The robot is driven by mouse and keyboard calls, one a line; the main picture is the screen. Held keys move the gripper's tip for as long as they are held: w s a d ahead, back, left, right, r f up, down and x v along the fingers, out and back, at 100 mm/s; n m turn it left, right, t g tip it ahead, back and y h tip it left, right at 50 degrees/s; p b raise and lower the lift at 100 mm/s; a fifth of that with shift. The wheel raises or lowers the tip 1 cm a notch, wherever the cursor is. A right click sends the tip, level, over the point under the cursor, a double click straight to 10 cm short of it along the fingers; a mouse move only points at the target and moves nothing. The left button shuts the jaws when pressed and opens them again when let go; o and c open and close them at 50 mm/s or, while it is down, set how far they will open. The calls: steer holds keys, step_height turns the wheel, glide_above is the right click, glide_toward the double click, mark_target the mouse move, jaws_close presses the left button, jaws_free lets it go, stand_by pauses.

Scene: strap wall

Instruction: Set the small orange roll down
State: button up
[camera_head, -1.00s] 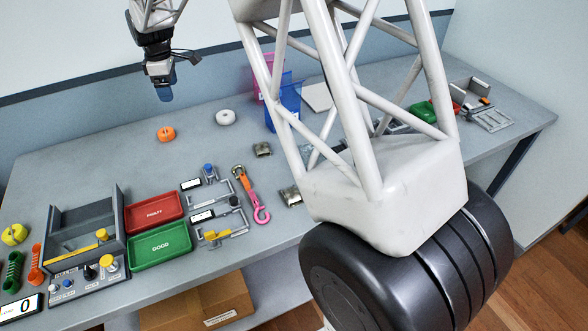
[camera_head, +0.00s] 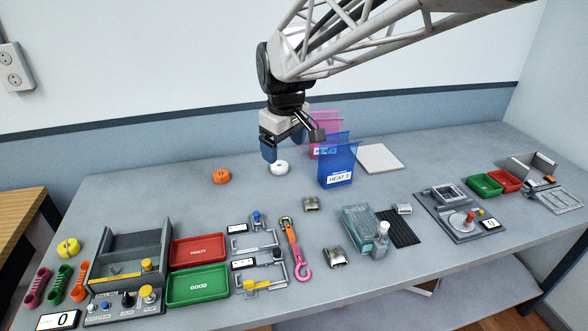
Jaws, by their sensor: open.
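The small orange roll (camera_head: 221,176) lies flat on the grey table, left of the white roll (camera_head: 278,167). My gripper (camera_head: 284,150) is above the back of the table, over or just behind the white roll. I cannot tell whether a finger touches the white roll. The orange roll stands free, apart from my gripper.
Blue (camera_head: 337,165) and pink (camera_head: 326,132) bins stand right of my gripper. A red tray (camera_head: 199,251) and green tray (camera_head: 198,286) lie in front, beside a grey box station (camera_head: 130,258). An orange strap with a pink hook (camera_head: 294,250) lies near the middle. Table around the orange roll is clear.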

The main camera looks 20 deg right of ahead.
steer(key=s+d+f+m, duration=0.1)
steer(key=s+m, duration=0.1)
steer(key=s, duration=0.6)
steer(key=s+d+f+m, duration=0.2)
steer(key=s, duration=0.6)
steer(key=s+d+f+m+t, duration=0.1)
steer(key=s+m, duration=0.2)
steer(key=s, duration=0.5)
steer(key=shift+s+d+f, duration=0.2)
steer(key=shift+s+d, duration=0.1)
steer(key=shift+d, duration=0.05)
